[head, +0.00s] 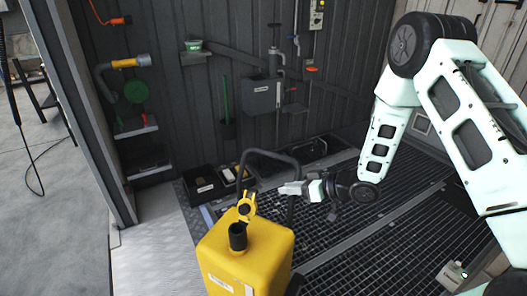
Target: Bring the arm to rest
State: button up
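My arm (400,110) comes in from the right edge, bends at a black joint near the top right and reaches down to the left. My gripper (284,189) is at its end, pointing left, near the black handle frame behind the yellow fuel container. The fingers look close together, but they are too small to tell whether they are open or shut. I see nothing clearly held.
A yellow container (250,262) with an open black neck and a yellow cap (246,207) stands in front. Black bins (203,184) sit by the back wall. A grey wall box (262,96) hangs there. The grated floor (410,225) at right is mostly clear; a small pale canister (451,274) stands there.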

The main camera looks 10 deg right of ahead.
jog(key=s+a+r+g+h+p, duration=0.1)
jog(key=s+a+r+h+p, duration=0.15)
jog(key=r, duration=0.45)
jog(key=s+a+r+g+h+p, duration=0.1)
jog(key=s+a+r+h+p, duration=0.2)
jog(key=r, duration=0.4)
jog(key=s+r+g+h+p, duration=0.1)
jog(key=s+r, duration=0.3)
jog(key=s, duration=0.5)
jog(key=s+a+r+g+h+p, duration=0.1)
jog(key=s+r+g+h, duration=0.1)
jog(key=s, duration=0.7)
jog(key=s+r+g+h+p, duration=0.1)
jog(key=s+r+g, duration=0.2)
jog(key=s+r, duration=0.3)
jog(key=s, duration=0.3)
jog(key=shift+s+a+n+h, duration=0.3)
jog(key=shift+a+h, duration=0.05)
jog(key=shift+r, duration=0.15)
